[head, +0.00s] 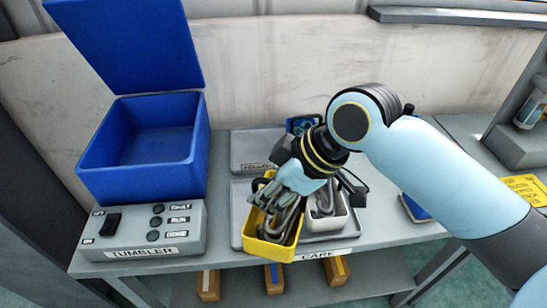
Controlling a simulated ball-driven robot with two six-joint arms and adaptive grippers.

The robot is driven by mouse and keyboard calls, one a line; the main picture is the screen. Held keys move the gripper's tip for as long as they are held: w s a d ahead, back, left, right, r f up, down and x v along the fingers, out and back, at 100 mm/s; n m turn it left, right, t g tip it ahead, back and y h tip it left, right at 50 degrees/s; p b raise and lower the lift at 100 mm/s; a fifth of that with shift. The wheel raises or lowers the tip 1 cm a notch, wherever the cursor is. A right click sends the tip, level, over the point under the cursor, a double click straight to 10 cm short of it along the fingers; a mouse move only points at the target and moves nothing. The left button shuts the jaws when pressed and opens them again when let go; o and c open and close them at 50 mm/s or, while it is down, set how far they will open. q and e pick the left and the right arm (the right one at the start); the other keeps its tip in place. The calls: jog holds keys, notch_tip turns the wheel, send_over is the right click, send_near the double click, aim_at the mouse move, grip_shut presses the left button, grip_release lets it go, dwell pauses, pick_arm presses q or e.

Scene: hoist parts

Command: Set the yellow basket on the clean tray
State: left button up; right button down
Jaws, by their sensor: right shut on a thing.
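The yellow basket (271,250) holds several grey metal hooks or links. It is at the front left part of the front grey tray (237,210), tilted in the picture; I cannot tell whether it touches the tray. My right gripper (288,188) is over the basket's back part and shut on it; its fingertips are partly hidden among the contents. A second grey tray (249,150) lies behind, its label partly hidden. The front label (322,254) seems to read "CARE". I cannot tell which tray is the clean one. My left gripper is not in view.
A white basket (327,222) with metal parts stands on the front tray, right beside the yellow one. An open blue tumbler bin (140,170) with a switch panel (150,232) fills the left. A blue item (300,124) sits at the back. Several wooden blocks (273,278) are below.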

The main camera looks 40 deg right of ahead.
jog(key=shift+w+d+f+p, duration=0.1)
jog(key=shift+w+d+f, duration=0.45)
jog(key=shift+w+f, duration=1.1)
jog(key=shift+w+d+f+p, duration=0.15)
jog(key=shift+w+d+f, duration=0.35)
jog(key=shift+w+f, duration=1.15)
jog(key=shift+w+d+f+p, duration=0.1)
jog(key=shift+w+d+f, duration=0.45)
jog(key=shift+w+f, duration=1.1)
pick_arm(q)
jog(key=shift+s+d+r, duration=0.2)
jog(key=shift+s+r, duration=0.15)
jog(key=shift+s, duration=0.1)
pick_arm(e)
jog(key=c, duration=1.4)
grip_release()
jog(key=shift+s, duration=0.15)
